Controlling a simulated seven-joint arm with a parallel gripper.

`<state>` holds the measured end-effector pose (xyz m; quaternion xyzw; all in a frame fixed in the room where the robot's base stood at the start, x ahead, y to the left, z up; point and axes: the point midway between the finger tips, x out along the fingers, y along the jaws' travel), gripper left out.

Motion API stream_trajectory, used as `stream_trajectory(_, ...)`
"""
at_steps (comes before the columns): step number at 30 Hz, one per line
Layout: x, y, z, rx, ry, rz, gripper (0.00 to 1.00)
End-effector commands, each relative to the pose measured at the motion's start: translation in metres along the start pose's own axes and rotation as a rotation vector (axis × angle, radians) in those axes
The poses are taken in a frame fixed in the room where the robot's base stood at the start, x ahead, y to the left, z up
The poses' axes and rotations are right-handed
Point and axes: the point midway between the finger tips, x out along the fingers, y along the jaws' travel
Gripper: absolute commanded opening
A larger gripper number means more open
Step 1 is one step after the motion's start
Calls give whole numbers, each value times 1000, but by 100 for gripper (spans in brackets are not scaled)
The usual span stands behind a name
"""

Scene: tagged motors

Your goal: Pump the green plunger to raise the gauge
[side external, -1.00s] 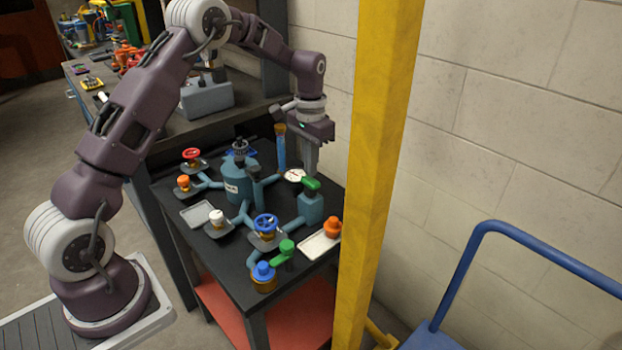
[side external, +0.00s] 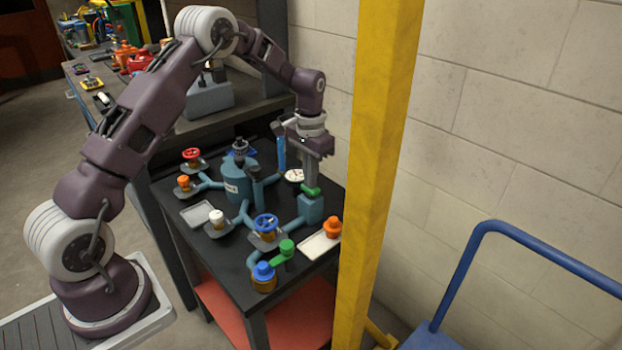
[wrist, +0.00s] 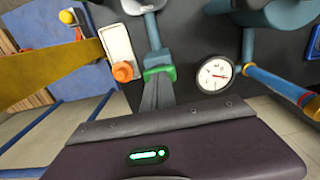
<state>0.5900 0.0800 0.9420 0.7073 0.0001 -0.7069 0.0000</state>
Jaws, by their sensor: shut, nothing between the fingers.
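The green plunger (side external: 311,191) tops a teal pump body (side external: 311,209) near the right side of the black table. My gripper (side external: 312,183) is shut and points down, its fingertips at the plunger's top and apparently touching it. In the wrist view the shut gripper (wrist: 158,80) reaches the green plunger (wrist: 160,71) and hides part of it. The round white gauge (side external: 295,175) lies just behind and left of the pump. It also shows in the wrist view (wrist: 214,74), with a red needle; its reading is too small to tell.
A green-handled valve (side external: 286,248), a blue knob (side external: 264,271), a blue handwheel (side external: 265,225) and an orange knob (side external: 332,227) stand nearby. A teal tank (side external: 238,182) is to the left. A yellow post (side external: 375,180) rises close on the right.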

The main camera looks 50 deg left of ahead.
Motion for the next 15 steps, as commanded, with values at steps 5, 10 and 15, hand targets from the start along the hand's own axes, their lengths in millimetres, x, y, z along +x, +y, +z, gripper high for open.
stream_trajectory(5, -5, 0, 0, 0, 0, 0, 0)
stream_trajectory(10, -20, 0, 0, 0, 1, -1, 0)
stream_trajectory(15, -35, 0, 0, 0, 1, 0, 0)
